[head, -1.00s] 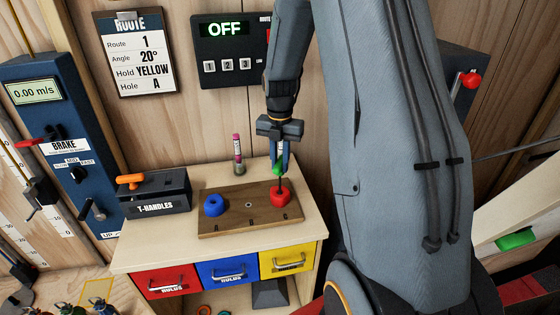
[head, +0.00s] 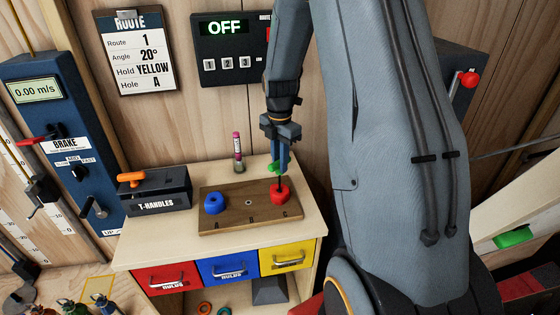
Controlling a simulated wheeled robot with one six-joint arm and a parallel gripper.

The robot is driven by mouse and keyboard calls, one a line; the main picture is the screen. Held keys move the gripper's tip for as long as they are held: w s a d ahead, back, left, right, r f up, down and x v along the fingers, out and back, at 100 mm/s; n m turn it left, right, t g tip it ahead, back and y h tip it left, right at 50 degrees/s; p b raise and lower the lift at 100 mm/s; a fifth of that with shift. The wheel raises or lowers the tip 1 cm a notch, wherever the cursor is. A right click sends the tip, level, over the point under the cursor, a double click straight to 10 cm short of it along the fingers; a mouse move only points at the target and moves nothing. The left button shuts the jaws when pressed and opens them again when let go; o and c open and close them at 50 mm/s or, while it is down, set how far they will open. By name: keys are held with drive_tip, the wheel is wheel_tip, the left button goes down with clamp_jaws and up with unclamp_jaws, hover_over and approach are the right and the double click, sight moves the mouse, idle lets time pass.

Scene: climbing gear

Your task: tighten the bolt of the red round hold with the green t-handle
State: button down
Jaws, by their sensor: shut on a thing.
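The red round hold (head: 279,195) sits at the right end of the wooden board (head: 235,225), by the letter C. My gripper (head: 279,163) is above it, pointing down and shut on the green t-handle (head: 274,167). The t-handle's dark shaft runs down into the middle of the red hold. The bolt is hidden inside the hold. My fingers cover part of the green handle.
A blue round hold (head: 214,203) sits at the board's left end, with an empty hole between the two. The T-HANDLES box (head: 155,195) with an orange handle (head: 131,178) stands at left. A pink-topped marker-like stick (head: 237,148) stands behind the board.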

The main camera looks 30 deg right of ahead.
drive_tip(key=shift+s+f+m, duration=0.15)
drive_tip(key=shift+m, duration=1.05)
drive_tip(key=shift+r, duration=1.65)
drive_tip(key=n, duration=0.3)
drive_tip(key=shift+n, duration=0.3)
drive_tip(key=n, duration=0.4)
drive_tip(key=shift+n, duration=0.3)
wheel_tip(320, 180, up, 12)
